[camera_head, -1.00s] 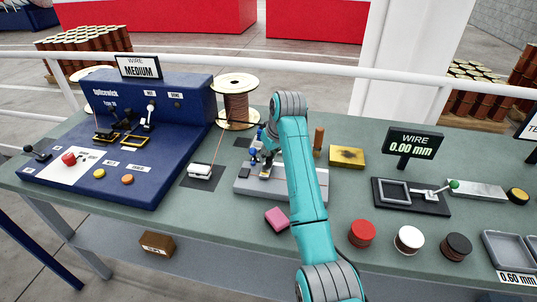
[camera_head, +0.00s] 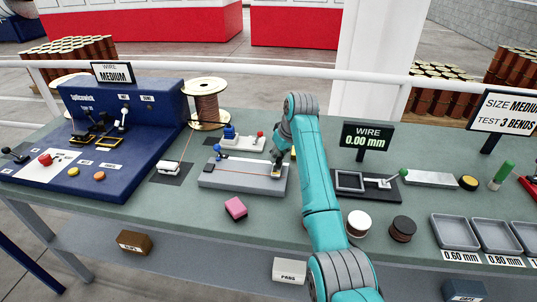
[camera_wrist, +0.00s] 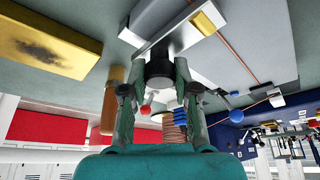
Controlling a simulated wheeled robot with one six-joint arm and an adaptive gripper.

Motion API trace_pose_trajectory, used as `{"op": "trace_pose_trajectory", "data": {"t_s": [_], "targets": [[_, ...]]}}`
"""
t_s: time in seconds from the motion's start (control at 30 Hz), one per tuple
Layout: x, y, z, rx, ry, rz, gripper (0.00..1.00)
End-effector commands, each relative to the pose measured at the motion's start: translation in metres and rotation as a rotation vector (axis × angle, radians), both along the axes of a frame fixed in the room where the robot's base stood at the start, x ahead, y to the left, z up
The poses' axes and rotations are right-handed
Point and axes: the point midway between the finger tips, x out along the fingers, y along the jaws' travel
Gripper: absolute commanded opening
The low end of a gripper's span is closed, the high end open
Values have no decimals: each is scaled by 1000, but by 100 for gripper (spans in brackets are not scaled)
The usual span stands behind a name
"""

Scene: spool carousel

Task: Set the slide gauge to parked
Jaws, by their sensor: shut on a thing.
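A long grey block with a slide (camera_head: 240,184) lies mid-table, with a copper wire along its top. A small metal slider (camera_head: 276,171) stands at the block's right end. My gripper (camera_head: 277,157) is over this slider. In the wrist view my gripper (camera_wrist: 160,84) is shut on a dark round knob (camera_wrist: 159,62) on the metal carriage (camera_wrist: 184,34), which has a yellow end. A blue-knobbed lever stands at the block's left end. No parked mark is readable. A separate black gauge fixture (camera_head: 362,189) with a green-ball lever stands right, below a display (camera_head: 365,137) reading 0.00 mm.
A grey fixture with blue and red knobs (camera_head: 240,143) stands behind the block. A pink block (camera_head: 235,208) lies in front. A wire spool (camera_head: 206,104) and blue machine (camera_head: 150,125) stand left. The yellow block (camera_wrist: 45,38) lies near my gripper. Trays (camera_head: 455,233) stand right.

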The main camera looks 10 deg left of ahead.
Motion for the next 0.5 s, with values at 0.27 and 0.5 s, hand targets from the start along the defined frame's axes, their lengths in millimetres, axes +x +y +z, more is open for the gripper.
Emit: {"op": "trace_pose_trajectory", "data": {"t_s": [0.27, 0.5], "targets": [[0, -10, 0, -2, 1, -1, 0], [0, -12, -1, -4, 2, -4, 37]]}}
